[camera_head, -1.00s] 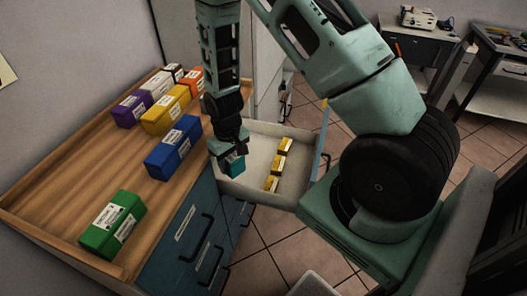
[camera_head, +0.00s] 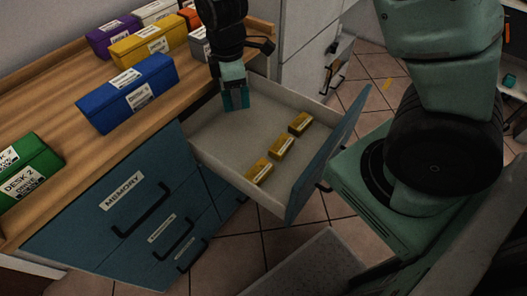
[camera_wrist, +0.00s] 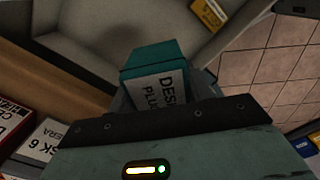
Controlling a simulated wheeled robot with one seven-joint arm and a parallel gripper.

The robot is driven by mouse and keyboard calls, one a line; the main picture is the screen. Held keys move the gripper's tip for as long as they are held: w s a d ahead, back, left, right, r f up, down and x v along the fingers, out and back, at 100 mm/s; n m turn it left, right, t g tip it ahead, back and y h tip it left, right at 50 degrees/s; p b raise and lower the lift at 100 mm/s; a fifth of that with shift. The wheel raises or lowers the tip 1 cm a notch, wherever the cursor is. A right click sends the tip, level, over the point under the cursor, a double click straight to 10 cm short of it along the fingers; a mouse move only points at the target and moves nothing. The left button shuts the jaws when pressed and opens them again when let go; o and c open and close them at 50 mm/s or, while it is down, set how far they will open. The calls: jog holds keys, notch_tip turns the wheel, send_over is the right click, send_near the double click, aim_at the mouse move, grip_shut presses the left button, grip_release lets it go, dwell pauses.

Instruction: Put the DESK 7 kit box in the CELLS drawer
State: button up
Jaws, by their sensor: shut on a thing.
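My gripper (camera_head: 234,82) is shut on a teal kit box (camera_head: 236,100), over the inner back-left part of an open drawer (camera_head: 215,145). In the wrist view the teal box (camera_wrist: 152,58) sits in the jaws; its white label shows "DESK" and "PLU", with the number hidden. The drawer has a pale interior and a blue front (camera_head: 330,150); no name label on it is readable. Several small yellow boxes (camera_head: 259,171) lie in a row on its floor near the front. I cannot tell whether the teal box touches the drawer floor.
The wooden top (camera_head: 60,105) at left holds blue (camera_head: 128,92), yellow (camera_head: 148,45), green (camera_head: 28,172), purple and other boxes. A drawer labelled MEMORY (camera_head: 122,190) is closed below. Tiled floor (camera_head: 300,235) lies in front. The open drawer's middle is clear.

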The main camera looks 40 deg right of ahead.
aim_at(226, 110)
jog(key=a+n+b, duration=0.1)
jog(key=n, duration=0.1)
jog(key=s+a+n+b, duration=0.1)
jog(key=n+b, duration=0.1)
jog(key=a+f+n+b, duration=0.1)
jog(key=shift+s+a+n+b, duration=0.25)
jog(key=shift+a+n+b, duration=0.1)
jog(key=shift+n+b, duration=0.05)
jog(key=f+b, duration=0.1)
jog(key=f, duration=0.4)
jog(key=f+n+b, duration=0.1)
jog(key=f+b, duration=0.1)
jog(key=f, duration=0.4)
jog(key=a+f+n+b, duration=0.1)
jog(key=f+b, duration=0.1)
jog(key=f, duration=0.4)
jog(key=shift+s+f, duration=0.2)
jog(key=shift+s, duration=0.15)
jog(key=shift+f+b, duration=0.15)
jog(key=shift+b, duration=0.2)
jog(key=o, duration=1)
